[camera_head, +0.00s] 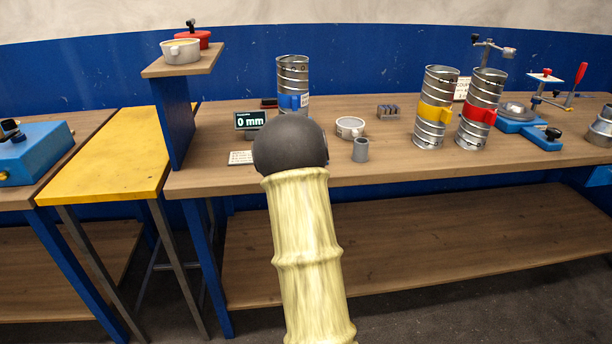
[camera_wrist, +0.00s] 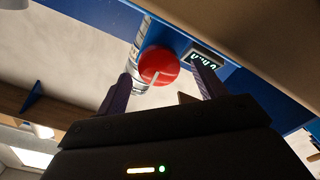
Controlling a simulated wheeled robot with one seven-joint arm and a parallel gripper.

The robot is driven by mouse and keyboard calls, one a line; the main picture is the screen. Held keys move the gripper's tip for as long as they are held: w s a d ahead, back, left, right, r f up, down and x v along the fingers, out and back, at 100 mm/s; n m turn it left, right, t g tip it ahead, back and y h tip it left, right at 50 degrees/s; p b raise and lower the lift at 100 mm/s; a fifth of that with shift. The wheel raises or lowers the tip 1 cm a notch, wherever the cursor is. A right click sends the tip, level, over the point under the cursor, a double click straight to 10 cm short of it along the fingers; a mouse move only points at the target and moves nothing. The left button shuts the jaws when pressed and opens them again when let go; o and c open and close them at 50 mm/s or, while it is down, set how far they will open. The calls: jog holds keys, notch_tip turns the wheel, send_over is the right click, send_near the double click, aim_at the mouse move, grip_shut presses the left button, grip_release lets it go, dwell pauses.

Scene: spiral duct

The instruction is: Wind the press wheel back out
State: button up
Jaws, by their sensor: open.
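A red round wheel-like disc (camera_wrist: 158,66) with a pale bar across it shows in the wrist view, likely the press wheel. My gripper (camera_wrist: 160,74) is open, with its two dark fingers apart and the red disc showing between their tips. I cannot tell whether they touch it. A silvery ribbed column (camera_wrist: 140,48) shows behind the disc. In the head view my arm hides my gripper and the red disc. A display (camera_head: 250,119) there reads 0 mm; a lit display (camera_wrist: 203,57) shows beside the disc in the wrist view.
On the wooden bench (camera_head: 420,165) stand ribbed metal ducts with a blue band (camera_head: 292,101), a yellow band (camera_head: 435,113) and a red band (camera_head: 480,115). A white cup (camera_head: 350,127) and a grey cylinder (camera_head: 361,150) stand right of my arm. Pots (camera_head: 181,51) sit on a raised shelf.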

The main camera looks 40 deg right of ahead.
jog(key=b+v, duration=0.1)
jog(key=v, duration=1.4)
jog(key=shift+s, duration=0.25)
jog(key=shift+a, duration=0.15)
jog(key=a+f+m+g+y, duration=0.1)
jog(key=a+f+g+y, duration=0.6)
jog(key=a, duration=0.7)
jog(key=s+a+f+g+y, duration=0.1)
jog(key=s+a+f+g, duration=0.2)
jog(key=s+a, duration=0.35)
jog(key=s+a+f+g+y, duration=0.2)
jog(key=s+a, duration=0.4)
jog(key=a, duration=0.2)
notch_tip(320, 180, up, 22)
jog(key=p, duration=2.2)
jog(key=shift+m+g, duration=0.3)
